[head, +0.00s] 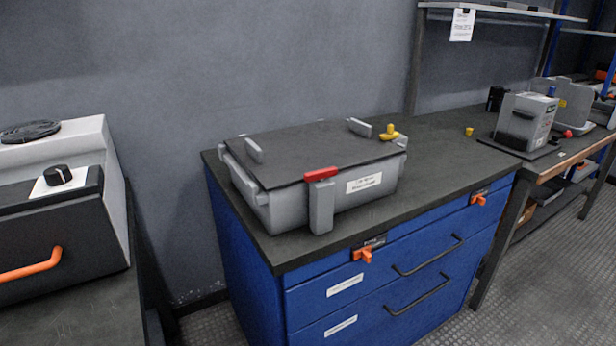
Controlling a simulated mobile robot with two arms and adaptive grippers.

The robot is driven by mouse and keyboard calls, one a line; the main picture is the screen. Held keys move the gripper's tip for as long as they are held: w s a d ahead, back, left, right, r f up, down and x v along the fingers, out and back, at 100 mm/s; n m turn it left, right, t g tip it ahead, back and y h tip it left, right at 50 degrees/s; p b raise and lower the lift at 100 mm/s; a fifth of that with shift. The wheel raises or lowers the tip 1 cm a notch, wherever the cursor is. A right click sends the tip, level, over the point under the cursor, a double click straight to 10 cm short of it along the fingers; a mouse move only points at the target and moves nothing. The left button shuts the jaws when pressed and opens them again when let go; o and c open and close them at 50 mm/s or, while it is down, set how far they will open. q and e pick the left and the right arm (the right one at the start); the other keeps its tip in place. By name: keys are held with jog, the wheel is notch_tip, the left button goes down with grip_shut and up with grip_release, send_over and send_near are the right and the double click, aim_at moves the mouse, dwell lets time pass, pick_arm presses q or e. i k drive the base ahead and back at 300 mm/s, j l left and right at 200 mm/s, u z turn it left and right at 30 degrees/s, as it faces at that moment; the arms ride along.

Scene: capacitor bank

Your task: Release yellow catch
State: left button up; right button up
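A yellow catch (389,132) sits at the right back edge of a grey box (290,208) with a dark flat lid (315,150). The box stands on the dark top of a blue drawer cabinet. A red-topped grey latch (321,175) is on the front of the box. The lid looks closed. A small yellow piece (469,131) lies apart on the worktop to the right. Neither of my grippers shows in the head view.
The blue cabinet (400,285) has orange catches (362,254) and black handles. A machine with an orange handle (30,267) stands at left. Grey equipment (524,120) sits on a bench at right. The worktop right of the box is mostly clear.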

aim_at(390, 133)
jog(key=i+l+u, duration=0.1)
jog(key=l+u, duration=0.75)
